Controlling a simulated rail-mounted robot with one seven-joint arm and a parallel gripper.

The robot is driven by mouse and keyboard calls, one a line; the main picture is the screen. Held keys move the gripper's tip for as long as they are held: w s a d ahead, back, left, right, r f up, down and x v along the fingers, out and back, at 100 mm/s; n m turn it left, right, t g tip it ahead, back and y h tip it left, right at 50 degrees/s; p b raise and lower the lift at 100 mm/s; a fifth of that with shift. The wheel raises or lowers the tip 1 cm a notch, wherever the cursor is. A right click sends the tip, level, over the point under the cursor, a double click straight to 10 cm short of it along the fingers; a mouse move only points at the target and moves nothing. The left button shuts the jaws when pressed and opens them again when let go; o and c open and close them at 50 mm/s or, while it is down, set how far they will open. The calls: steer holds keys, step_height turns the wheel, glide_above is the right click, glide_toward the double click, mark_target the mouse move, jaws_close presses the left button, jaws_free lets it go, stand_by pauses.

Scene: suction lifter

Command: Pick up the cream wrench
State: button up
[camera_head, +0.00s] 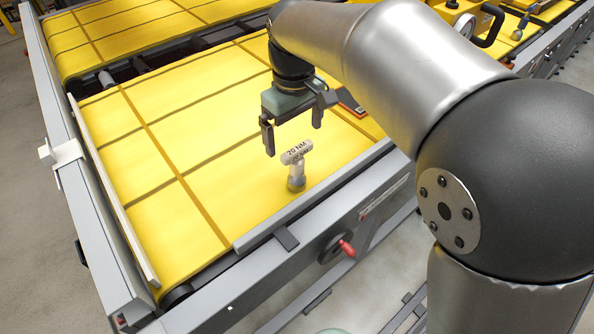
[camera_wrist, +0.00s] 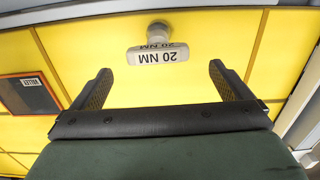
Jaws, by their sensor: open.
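The cream wrench (camera_head: 297,160) stands upright on the yellow belt near its front edge. It has a T-shaped cream handle marked "20 NM" and a darker yellowish base. It also shows in the wrist view (camera_wrist: 158,54), ahead of the fingers and roughly centred between them. My gripper (camera_head: 293,136) is open and empty, pointing down just above and behind the wrench handle. In the wrist view its two fingers (camera_wrist: 159,85) are spread wide on either side, apart from the wrench.
The yellow belt (camera_head: 150,190) is mostly clear to the left. A dark flat panel with an orange edge (camera_head: 350,102) lies behind my gripper; it shows at left in the wrist view (camera_wrist: 30,93). A grey frame rail (camera_head: 320,195) runs close in front of the wrench.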

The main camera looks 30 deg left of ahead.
mark_target(297, 159)
step_height(297, 159, down, 3)
steer(key=shift+d+f+p, duration=0.15)
steer(key=shift+f+p, duration=0.3)
steer(key=shift+f, duration=0.9)
steer(key=shift+d+f+p, duration=0.15)
steer(key=shift+f+p, duration=0.3)
steer(key=shift+f, duration=0.9)
steer(key=c, duration=1.3)
